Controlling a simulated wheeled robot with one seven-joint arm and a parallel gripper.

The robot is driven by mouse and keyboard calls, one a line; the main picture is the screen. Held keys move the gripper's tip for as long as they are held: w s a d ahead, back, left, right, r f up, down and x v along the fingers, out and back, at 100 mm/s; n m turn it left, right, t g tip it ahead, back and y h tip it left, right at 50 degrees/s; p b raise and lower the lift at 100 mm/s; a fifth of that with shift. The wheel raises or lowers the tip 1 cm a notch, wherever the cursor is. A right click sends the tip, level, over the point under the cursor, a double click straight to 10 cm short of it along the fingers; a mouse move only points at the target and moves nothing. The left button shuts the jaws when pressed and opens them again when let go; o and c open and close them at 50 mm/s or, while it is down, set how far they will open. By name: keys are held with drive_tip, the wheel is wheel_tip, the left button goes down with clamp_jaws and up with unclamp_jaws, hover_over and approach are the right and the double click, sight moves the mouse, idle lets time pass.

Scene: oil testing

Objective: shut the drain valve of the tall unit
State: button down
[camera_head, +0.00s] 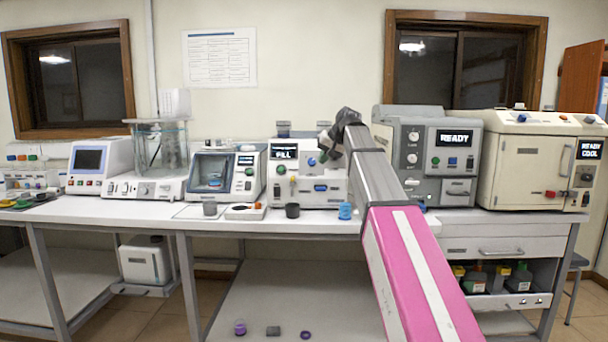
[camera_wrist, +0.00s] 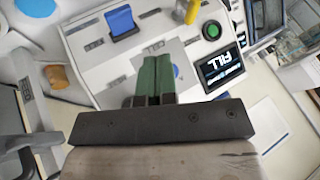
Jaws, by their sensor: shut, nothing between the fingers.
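My gripper (camera_head: 325,154) is shut and empty, in front of the upper front of the white unit whose screen reads FILL (camera_head: 284,151). In the wrist view its green fingers (camera_wrist: 156,68) are pressed together over that unit's white panel, beside the FILL screen (camera_wrist: 223,72). A blue round part (camera_wrist: 176,72) shows just beside the fingertips; contact cannot be told. A blue lever-like part (camera_wrist: 122,22), a green button (camera_wrist: 211,31) and a yellow rod-like part (camera_wrist: 192,11) are on the same unit. No label shows which part is the drain valve.
A grey unit reading READY (camera_head: 454,137) stands to the right, partly behind my arm. A dark cup (camera_head: 292,210) and a blue container (camera_head: 345,211) stand on the bench before the FILL unit. An orange part (camera_wrist: 57,77) shows at the wrist view's left.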

sight(293, 179)
drive_tip(key=w+a+f, duration=0.4)
drive_tip(key=a+f, duration=0.4)
drive_tip(key=shift+a, duration=0.25)
